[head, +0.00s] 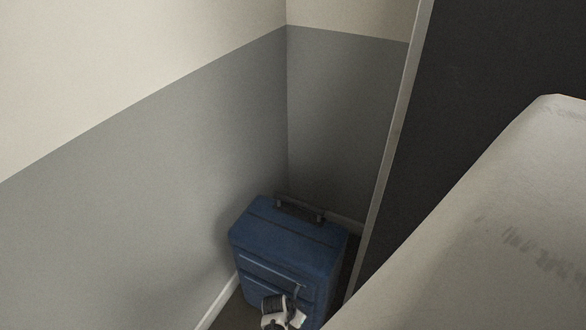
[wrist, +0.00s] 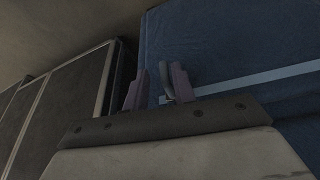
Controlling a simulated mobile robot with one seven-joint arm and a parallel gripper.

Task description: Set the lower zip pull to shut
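A blue suitcase (head: 288,255) stands upright in the corner, with two zip lines across its front. A small zip pull (head: 298,287) shows near the right end of the upper line. The lower line is partly hidden behind my wrist. In the wrist view, the blue fabric (wrist: 225,40) carries a pale zip strip (wrist: 255,78). My gripper (wrist: 159,86) is at the left end of this strip, its two fingers apart. A small grey zip pull (wrist: 166,78) shows between them, close to the right finger. I cannot tell whether they touch.
A grey and cream wall (head: 150,190) with a white skirting board (head: 218,302) runs along the left. A dark panel with a pale edge (head: 395,150) stands close on the right. The suitcase sits in the narrow space between.

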